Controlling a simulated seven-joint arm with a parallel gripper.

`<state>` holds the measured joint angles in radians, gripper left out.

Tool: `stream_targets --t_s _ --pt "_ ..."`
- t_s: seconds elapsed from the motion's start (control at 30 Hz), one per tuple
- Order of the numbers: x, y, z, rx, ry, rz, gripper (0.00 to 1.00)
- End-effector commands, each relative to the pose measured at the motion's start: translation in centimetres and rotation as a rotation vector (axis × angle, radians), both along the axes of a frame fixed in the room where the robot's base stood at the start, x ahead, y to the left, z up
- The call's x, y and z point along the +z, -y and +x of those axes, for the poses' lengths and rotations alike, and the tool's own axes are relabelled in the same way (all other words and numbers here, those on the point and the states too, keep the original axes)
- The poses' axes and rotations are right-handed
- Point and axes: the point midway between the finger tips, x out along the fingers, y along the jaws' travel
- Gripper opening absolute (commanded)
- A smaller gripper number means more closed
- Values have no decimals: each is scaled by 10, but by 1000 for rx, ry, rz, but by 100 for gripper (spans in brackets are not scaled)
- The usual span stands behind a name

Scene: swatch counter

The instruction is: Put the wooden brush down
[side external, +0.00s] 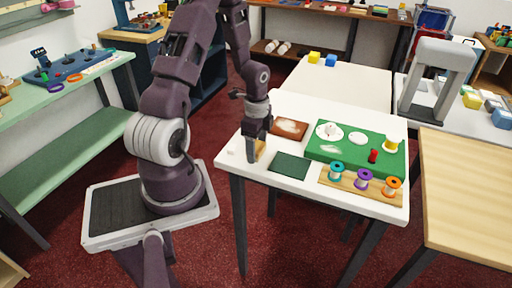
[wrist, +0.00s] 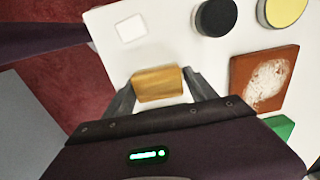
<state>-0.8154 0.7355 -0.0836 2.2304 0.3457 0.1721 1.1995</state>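The wooden brush, a tan block (wrist: 158,83), lies between the two fingertips of my gripper (wrist: 159,79) in the wrist view. The fingers touch or nearly touch both its ends, and the gripper looks shut on it. In the side view my gripper (side external: 257,150) points down at the left part of the white table (side external: 318,106), with a bit of the brush (side external: 261,148) showing beside a finger. The brush's underside is hidden. I cannot tell whether it touches the table or hangs just above it.
A rust-brown tile with a white smear (side external: 290,129) lies right of the brush. A dark green tile (side external: 290,167), a green board (side external: 320,154) and several spools on a wooden strip (side external: 335,182) are further right. The wrist view shows a black disc (wrist: 216,16), yellow disc (wrist: 284,10) and white square (wrist: 130,28).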

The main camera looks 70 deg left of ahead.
Motion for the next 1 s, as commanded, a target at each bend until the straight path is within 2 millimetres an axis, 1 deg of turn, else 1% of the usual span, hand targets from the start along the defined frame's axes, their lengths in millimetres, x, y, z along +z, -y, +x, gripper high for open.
stream_targets --t_s 0.03,0.07,0.3,0.37,0.47,0.57,0.8,0.9,1.0 --pt "-8 3 -4 -1 -11 -12 79" --pt "-8 3 -5 -1 -12 -12 81" --pt "-8 3 -6 -1 -14 -13 81" --pt "-7 3 -6 0 -14 -13 81" --pt "2 3 -6 1 -14 -13 81" --pt "23 2 -5 1 -10 -10 81" --pt "87 1 -4 4 -7 -7 81" --pt "107 2 -4 2 -9 -9 81" --pt "119 2 -4 1 -9 -11 81"
